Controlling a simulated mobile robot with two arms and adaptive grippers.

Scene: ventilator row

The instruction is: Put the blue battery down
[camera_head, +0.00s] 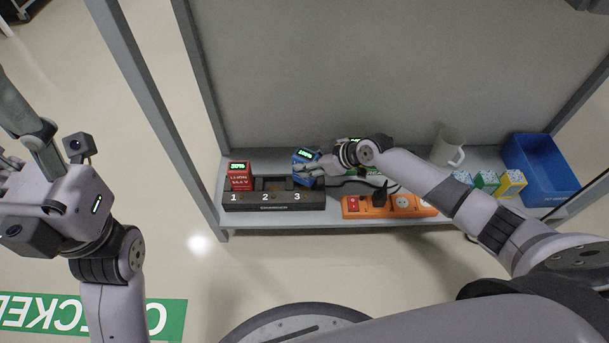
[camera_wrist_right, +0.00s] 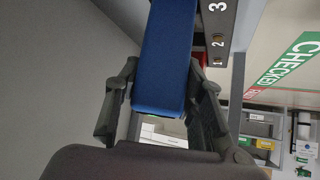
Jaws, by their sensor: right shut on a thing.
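The blue battery (camera_head: 300,174), with a green 100% display, is at the number 3 end of the dark charger (camera_head: 275,206). It looks slightly tilted; I cannot tell whether its base is seated in the slot. My right gripper (camera_head: 313,170) is shut on it. In the right wrist view the blue battery (camera_wrist_right: 165,60) lies between the two fingers (camera_wrist_right: 160,100), beside the charger's numbered edge (camera_wrist_right: 222,30). A red battery (camera_head: 241,178) showing 30% stands in slot 1. Slot 2 looks empty. My left gripper (camera_head: 20,150) is open and empty, far left, away from the shelf.
An orange power strip (camera_head: 425,211) with a black plug (camera_head: 380,196) lies right of the charger. Farther right are a white mug (camera_head: 446,148), small cartons (camera_head: 487,181) and a blue bin (camera_head: 540,170). The grey shelf (camera_head: 222,160) has upright posts and a back panel.

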